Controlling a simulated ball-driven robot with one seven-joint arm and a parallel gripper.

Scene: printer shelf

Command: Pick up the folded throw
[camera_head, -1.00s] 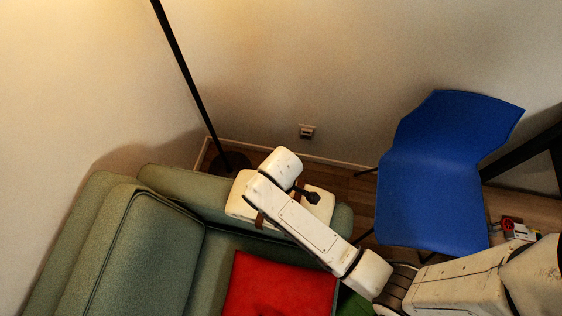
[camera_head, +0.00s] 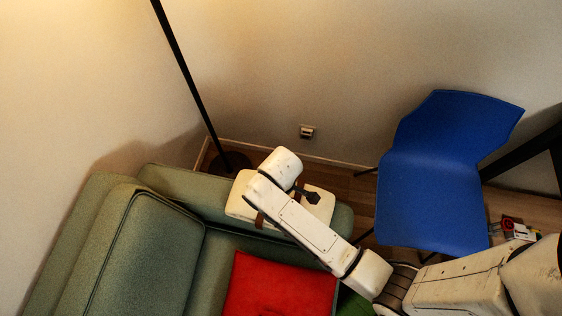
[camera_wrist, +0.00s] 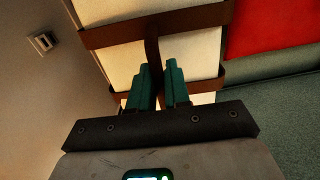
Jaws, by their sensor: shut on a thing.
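The folded throw (camera_head: 318,206) is a cream bundle with brown straps. It lies on the green sofa's armrest in the head view, partly hidden behind my arm. In the wrist view the throw (camera_wrist: 190,52) fills the upper middle, with brown straps crossing it and one strap running down its middle. My gripper (camera_wrist: 160,85) has teal fingers close together on either side of that middle strap, shut on it. In the head view my gripper's fingers are hidden by my wrist.
A green sofa (camera_head: 160,258) holds a red cushion (camera_head: 278,288) close to the armrest. A blue chair (camera_head: 430,200) stands to the right. A black lamp pole (camera_head: 185,75) rises behind the sofa. A wall socket (camera_head: 307,131) is on the back wall.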

